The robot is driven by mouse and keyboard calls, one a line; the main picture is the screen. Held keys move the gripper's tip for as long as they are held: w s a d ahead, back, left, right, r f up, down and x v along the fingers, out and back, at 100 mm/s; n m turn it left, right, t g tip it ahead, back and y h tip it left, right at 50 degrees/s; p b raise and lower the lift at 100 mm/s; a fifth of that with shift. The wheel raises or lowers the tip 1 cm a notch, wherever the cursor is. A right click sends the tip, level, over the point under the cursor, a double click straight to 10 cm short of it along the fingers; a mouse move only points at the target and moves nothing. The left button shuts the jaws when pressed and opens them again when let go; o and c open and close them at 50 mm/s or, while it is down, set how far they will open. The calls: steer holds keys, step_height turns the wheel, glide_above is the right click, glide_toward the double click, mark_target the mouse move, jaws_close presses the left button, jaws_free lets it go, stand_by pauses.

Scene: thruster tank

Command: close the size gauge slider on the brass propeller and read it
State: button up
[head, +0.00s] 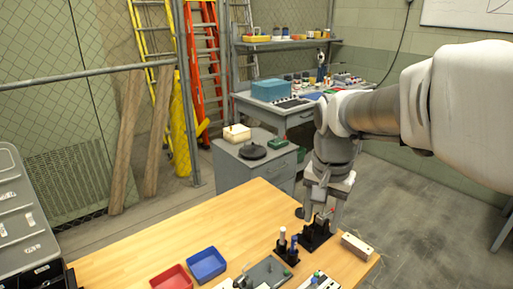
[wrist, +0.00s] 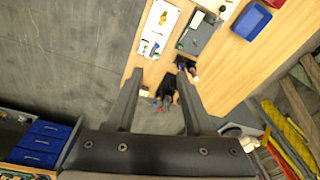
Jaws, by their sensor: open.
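My gripper (head: 318,204) is open above the far right part of the wooden table, over a small black stand (head: 317,236). In the wrist view its two fingers (wrist: 158,82) are spread wide with nothing between them, and the black stand (wrist: 168,90) lies beyond them, between the fingertips in the picture. A grey plate with small parts on it (head: 265,272) lies near the front table edge and also shows in the wrist view (wrist: 200,32). I cannot pick out the brass propeller or the gauge slider for certain; the parts are too small.
A black holder with upright bottles (head: 287,250) stands left of the black stand. A pale block (head: 357,246) lies at the right table edge. A white tray (wrist: 160,27) lies beside the grey plate. A red tray (head: 172,279) and a blue tray (head: 206,264) stand left. The table's far left is clear.

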mark_target(314, 278)
steer(key=w+d+f+m+g+b, duration=0.15)
steer(key=w+f+m+g, duration=0.35)
steer(key=w+f, duration=0.65)
steer(key=shift+m+t+h, duration=0.3)
steer(key=shift+m+t, duration=0.1)
steer(key=shift+t, duration=0.3)
steer(key=s+f, duration=0.1)
steer(key=f, duration=0.5)
steer(key=s+d+f+b, duration=0.1)
steer(key=s+f, duration=0.1)
steer(key=f, duration=0.4)
steer(key=s+d+f+b, duration=0.1)
steer(key=f, duration=0.5)
steer(key=shift+s+d+f, duration=0.15)
steer(key=shift+s, duration=0.2)
jaws_close()
